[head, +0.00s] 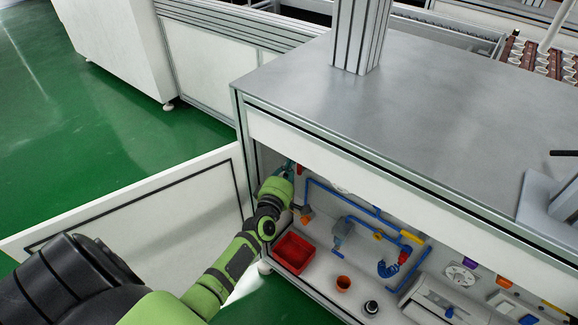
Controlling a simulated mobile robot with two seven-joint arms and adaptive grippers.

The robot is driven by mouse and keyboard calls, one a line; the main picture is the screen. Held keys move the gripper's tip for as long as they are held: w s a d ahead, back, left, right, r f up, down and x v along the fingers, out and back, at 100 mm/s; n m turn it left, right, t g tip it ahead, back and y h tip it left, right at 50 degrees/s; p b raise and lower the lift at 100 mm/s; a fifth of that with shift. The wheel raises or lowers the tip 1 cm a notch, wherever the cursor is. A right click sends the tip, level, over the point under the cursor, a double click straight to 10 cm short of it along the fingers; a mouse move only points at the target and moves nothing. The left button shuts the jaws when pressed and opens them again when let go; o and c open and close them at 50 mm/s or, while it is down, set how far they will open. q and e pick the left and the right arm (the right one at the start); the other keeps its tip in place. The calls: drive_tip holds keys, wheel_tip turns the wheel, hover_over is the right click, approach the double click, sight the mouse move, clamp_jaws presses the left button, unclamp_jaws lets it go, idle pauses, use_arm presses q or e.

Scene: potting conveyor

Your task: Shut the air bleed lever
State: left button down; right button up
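My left arm reaches through the open front of the cabinet under the grey worktop. My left gripper (288,168) is at the cabinet's upper left inside corner, small and partly hidden by its own wrist and the cabinet's top edge. I cannot tell whether its fingers are open or shut, or whether they touch anything. Blue pipes (345,203) run along the inside, with an orange fitting (306,214), a yellow handle (412,237) and a red part (404,256) on them. I cannot tell which part is the air bleed lever. My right gripper is not in view.
The cabinet door (135,203) stands open to the left. The worktop (400,115) overhangs the opening. Green floor is free at left.

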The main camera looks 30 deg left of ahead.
sight(299, 171)
use_arm(q)
drive_tip(key=shift+d+m, duration=0.15)
drive_tip(key=shift+m, duration=0.15)
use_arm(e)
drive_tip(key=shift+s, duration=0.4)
